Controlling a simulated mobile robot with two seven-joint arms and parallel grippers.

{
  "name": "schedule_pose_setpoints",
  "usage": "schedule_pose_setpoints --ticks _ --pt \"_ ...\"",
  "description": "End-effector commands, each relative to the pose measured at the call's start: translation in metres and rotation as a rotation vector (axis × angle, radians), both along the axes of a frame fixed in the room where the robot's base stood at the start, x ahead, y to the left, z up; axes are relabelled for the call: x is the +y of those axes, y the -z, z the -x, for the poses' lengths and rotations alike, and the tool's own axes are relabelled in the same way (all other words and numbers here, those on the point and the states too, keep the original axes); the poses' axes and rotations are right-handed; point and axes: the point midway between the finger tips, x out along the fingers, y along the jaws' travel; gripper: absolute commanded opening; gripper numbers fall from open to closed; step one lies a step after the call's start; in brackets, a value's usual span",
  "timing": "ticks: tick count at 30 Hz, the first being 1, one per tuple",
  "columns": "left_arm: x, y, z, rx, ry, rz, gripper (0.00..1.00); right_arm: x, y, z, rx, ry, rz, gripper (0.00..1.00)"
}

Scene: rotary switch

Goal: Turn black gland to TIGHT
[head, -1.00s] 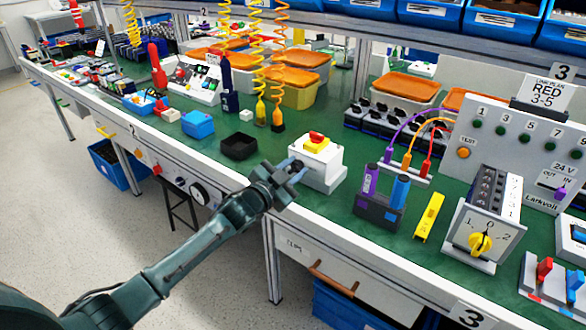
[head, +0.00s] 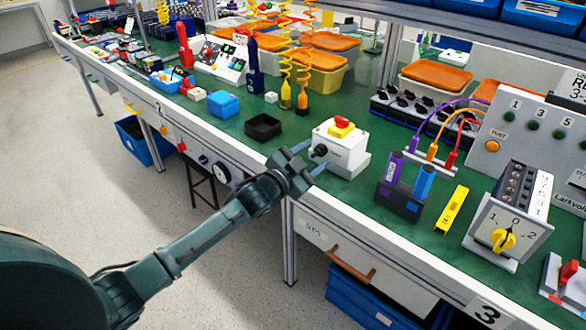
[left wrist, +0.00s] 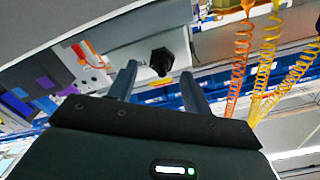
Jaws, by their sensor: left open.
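The black gland (head: 320,151) sticks out of the front face of a white box (head: 345,154) with a red knob on a yellow base (head: 342,126) on top. My left gripper (head: 308,160) is open and empty in front of that face. Its fingers point at the box, one on either side of the gland in the picture, with no contact visible. In the left wrist view the gland (left wrist: 161,62) appears between the tips of my left gripper (left wrist: 159,78). Small dark lettering beside the gland is too blurred to read. My right gripper is not in view.
A black open tray (head: 263,127) stands left of the box. A holder with purple and blue parts (head: 400,200) and a yellow bar (head: 452,209) stand to its right. The bench's front edge runs below my gripper. Yellow and orange coiled cables hang behind.

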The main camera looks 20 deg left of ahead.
Motion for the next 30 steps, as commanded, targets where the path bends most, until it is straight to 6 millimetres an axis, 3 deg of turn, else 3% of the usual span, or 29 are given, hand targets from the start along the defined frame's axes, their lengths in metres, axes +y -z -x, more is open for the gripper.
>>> schedule_pose_setpoints --ticks 9,15,30 --pt "0.024 0.001 0.068 0.004 0.0 -0.002 0.49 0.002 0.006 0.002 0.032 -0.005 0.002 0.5" --pt "0.035 0.0 0.096 0.002 0.0 -0.002 0.49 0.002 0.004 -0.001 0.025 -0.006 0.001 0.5" --pt "0.039 0.0 0.106 0.0 -0.001 -0.002 0.49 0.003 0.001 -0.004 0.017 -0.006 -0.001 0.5"
